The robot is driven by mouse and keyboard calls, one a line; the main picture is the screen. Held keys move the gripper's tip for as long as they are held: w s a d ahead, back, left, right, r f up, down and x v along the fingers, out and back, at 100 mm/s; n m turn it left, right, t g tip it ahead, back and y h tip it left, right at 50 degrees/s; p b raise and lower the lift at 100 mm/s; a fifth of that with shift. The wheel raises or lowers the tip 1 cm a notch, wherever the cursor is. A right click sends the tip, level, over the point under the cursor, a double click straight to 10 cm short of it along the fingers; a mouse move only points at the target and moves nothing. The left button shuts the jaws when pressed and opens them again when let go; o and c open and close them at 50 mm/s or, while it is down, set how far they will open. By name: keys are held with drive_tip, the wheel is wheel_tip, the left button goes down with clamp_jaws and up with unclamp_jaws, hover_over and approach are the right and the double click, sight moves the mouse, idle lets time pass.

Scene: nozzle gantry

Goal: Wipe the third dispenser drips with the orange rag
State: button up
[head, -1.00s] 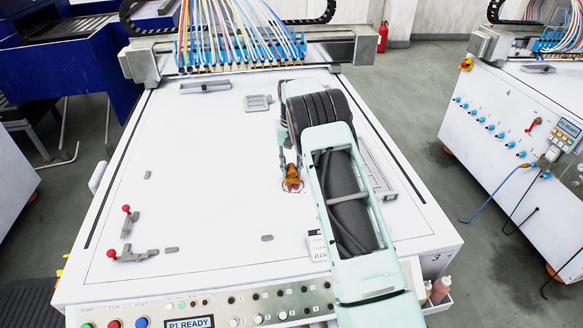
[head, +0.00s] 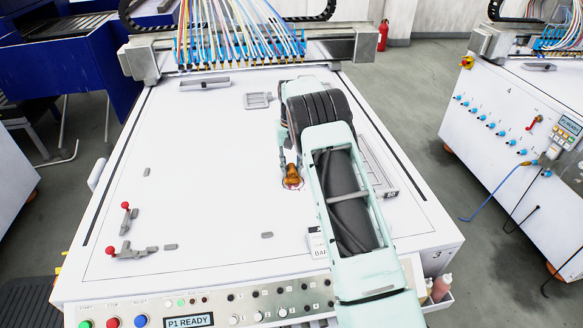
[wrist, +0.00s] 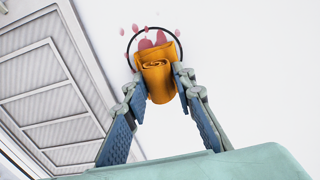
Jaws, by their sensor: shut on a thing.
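The orange rag (wrist: 158,78) is a folded roll pinched between the two fingertips of my gripper (wrist: 160,85) in the wrist view. In the head view the rag (head: 292,176) sits low over the white bed, below my gripper (head: 290,165). Pink-red drips (wrist: 152,40) lie on the white surface just beyond the rag, inside and around a thin dark ring (wrist: 127,46). The rag covers part of the ring. I cannot tell whether the rag touches the surface. In the head view my arm and the rag hide most of the drips.
A grey slatted tray (wrist: 50,85) lies beside my gripper; it shows right of my arm in the head view (head: 376,172). The nozzle gantry (head: 250,50) spans the back. Red-knobbed clamps (head: 126,228) stand at front left. The bed's left half is mostly clear.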

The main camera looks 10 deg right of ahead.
drive_tip(key=shift+f, duration=0.4)
